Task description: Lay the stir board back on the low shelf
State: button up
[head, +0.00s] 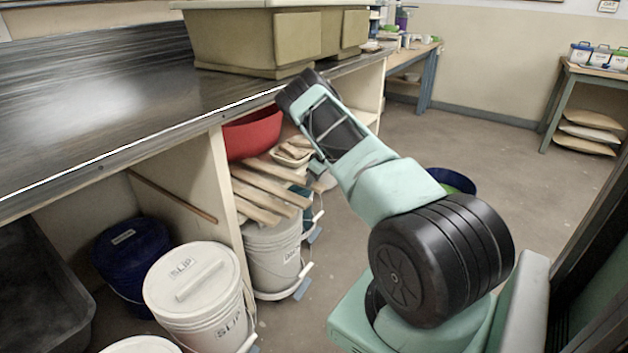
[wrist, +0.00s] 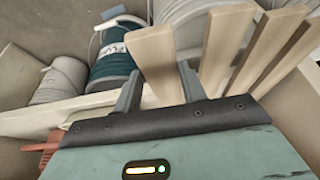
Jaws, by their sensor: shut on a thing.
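My gripper (wrist: 158,84) is shut on a pale wooden stir board (wrist: 157,62), with one dark finger on each side of it in the wrist view. The board's end points away from my gripper. Several similar boards (wrist: 225,45) lie beside it to the right. In the head view, several boards (head: 268,190) jut out of the low shelf under the counter, and my arm reaches to their right. My fingers are hidden there, so I cannot tell which board is held. A pale shelf edge (wrist: 35,121) shows in the wrist view; I cannot tell whether the held board touches the shelf.
A red bowl (head: 252,134) and small pale dishes (head: 291,152) sit by the boards. White lidded buckets (head: 200,292) and a blue bucket (head: 131,256) stand below. A teal bucket (wrist: 113,62) is close to my gripper. Open floor (head: 480,140) lies to the right.

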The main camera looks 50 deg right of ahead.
jog(key=shift+f+b, duration=0.3)
jog(key=shift+f, duration=0.45)
jog(key=o, duration=1.3)
jog(key=p+v, duration=0.3)
jog(key=v, duration=1.4)
jog(key=shift+r, duration=0.2)
